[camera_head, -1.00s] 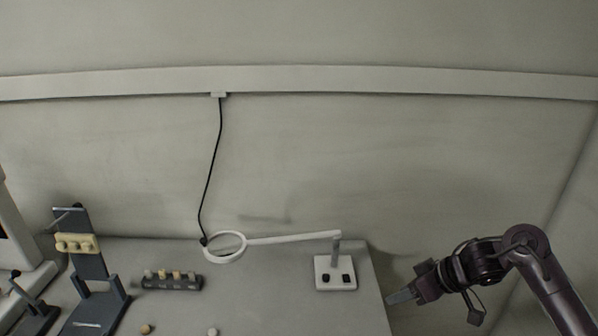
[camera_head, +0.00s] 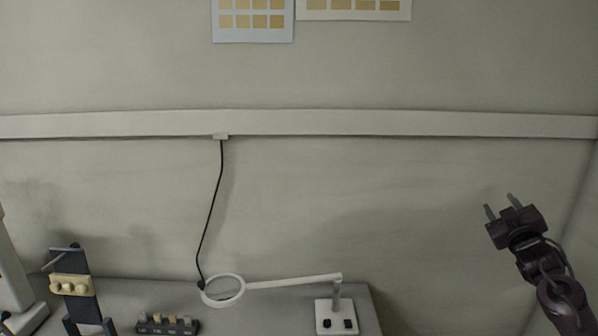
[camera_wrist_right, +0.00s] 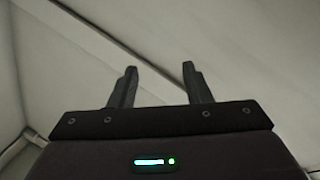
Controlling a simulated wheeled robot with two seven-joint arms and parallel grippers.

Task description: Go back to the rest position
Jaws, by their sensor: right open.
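My right gripper (camera_head: 502,207) is raised at the right of the head view, in front of the bare wall and to the right of the table. Its two fingers point up and stand apart with nothing between them. In the right wrist view the same gripper (camera_wrist_right: 160,85) shows two dark fingers spread apart, with only pale wall surfaces behind them. My left gripper is not in any view.
The grey table (camera_head: 260,313) fills the bottom left. On it are a ring lamp (camera_head: 300,281) with a white base, a dark rack (camera_head: 167,325) with several blanks, and a dark stand (camera_head: 75,288) with a cream block. Free air surrounds the right gripper.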

